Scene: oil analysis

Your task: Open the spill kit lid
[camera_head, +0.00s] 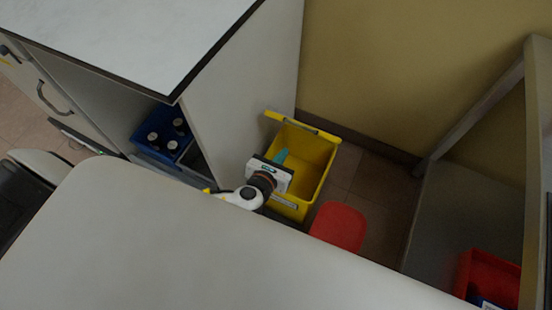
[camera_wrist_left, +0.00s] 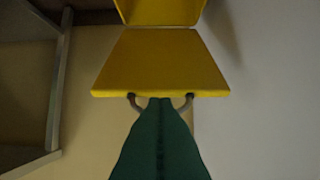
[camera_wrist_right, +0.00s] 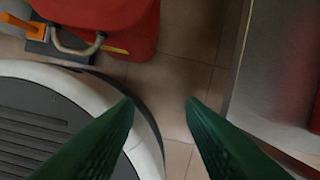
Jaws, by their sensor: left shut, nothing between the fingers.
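The yellow spill kit (camera_head: 316,165) stands on the floor by the wall, open at the top with its inside showing. Its lid (camera_head: 302,124) stands up along the far side, seen nearly edge-on. In the left wrist view the yellow lid (camera_wrist_left: 160,62) fills the middle, with a grey handle (camera_wrist_left: 189,101) at its near edge. My left gripper (camera_head: 282,155) is over the open box, shut and empty. Its green fingertips (camera_wrist_left: 160,99) lie between the handle's two ends; whether they touch it is hidden. My right gripper (camera_wrist_right: 160,102) is open and empty, away from the kit.
A white cabinet (camera_head: 243,85) stands close left of the kit, with a blue crate (camera_head: 151,154) of bottles on its shelf. A red object (camera_head: 338,226) is right of the kit. A framed stand (camera_head: 440,215) is farther right. A red container (camera_wrist_right: 105,22) is near my right gripper.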

